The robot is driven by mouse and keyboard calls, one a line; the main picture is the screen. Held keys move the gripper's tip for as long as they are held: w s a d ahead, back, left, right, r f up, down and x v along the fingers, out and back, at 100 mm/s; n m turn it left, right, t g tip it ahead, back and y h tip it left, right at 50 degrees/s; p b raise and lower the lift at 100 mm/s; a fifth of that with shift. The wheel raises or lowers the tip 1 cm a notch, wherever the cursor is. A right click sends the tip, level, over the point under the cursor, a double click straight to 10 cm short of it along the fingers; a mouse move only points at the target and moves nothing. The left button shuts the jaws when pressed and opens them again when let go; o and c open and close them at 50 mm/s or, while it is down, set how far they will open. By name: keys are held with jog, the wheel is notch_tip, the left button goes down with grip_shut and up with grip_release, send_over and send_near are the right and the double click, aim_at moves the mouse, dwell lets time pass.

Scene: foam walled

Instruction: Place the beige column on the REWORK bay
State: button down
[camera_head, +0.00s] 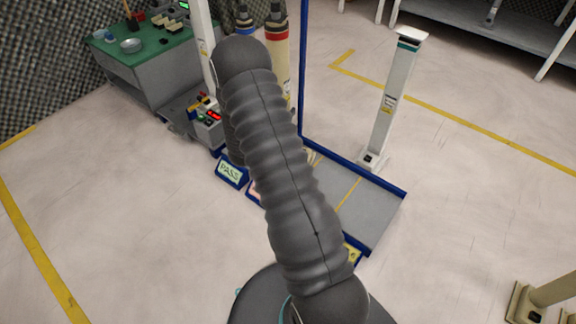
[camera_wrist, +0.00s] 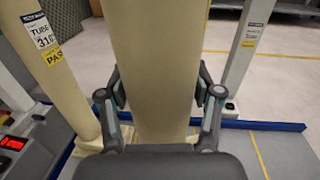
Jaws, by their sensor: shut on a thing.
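My gripper (camera_wrist: 159,92) is shut on a beige column (camera_wrist: 157,38), with one finger on each side of it in the wrist view. The column stands upright there; its foot is hidden behind my gripper, so I cannot tell if it touches the floor of the station. In the head view my arm hides my gripper. The blue-rimmed station (camera_head: 375,207) has a bare grey bay on its right with a yellow dividing line. A yellow card (camera_head: 352,252) at its front is mostly hidden, and I cannot read REWORK anywhere.
Another beige column (camera_wrist: 58,72) with a TUBE label and PASS sticker stands close left of the held one. A PASS card (camera_head: 231,172) marks the left bay. A white post (camera_head: 391,100) stands behind the station. A green-topped bench (camera_head: 140,50) is at back left.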

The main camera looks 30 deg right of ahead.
jog(key=s+d+r+m+g+h, duration=0.1)
jog(key=d+r+m+g, duration=0.1)
jog(key=d, duration=0.5)
jog(key=s+d+r+m+g, duration=0.1)
jog(key=d+g, duration=0.2)
jog(key=d, duration=0.5)
jog(key=w+a+f+b, duration=0.1)
jog(key=w+a+f, duration=0.6)
jog(key=f, duration=0.3)
jog(key=shift+w+a+f+b, duration=0.3)
jog(key=shift+w+f, duration=0.1)
jog(key=shift+w, duration=0.3)
jog(key=shift+f, duration=0.2)
jog(key=shift+c, duration=1.1)
grip_release()
jog(key=shift+s+f, duration=0.1)
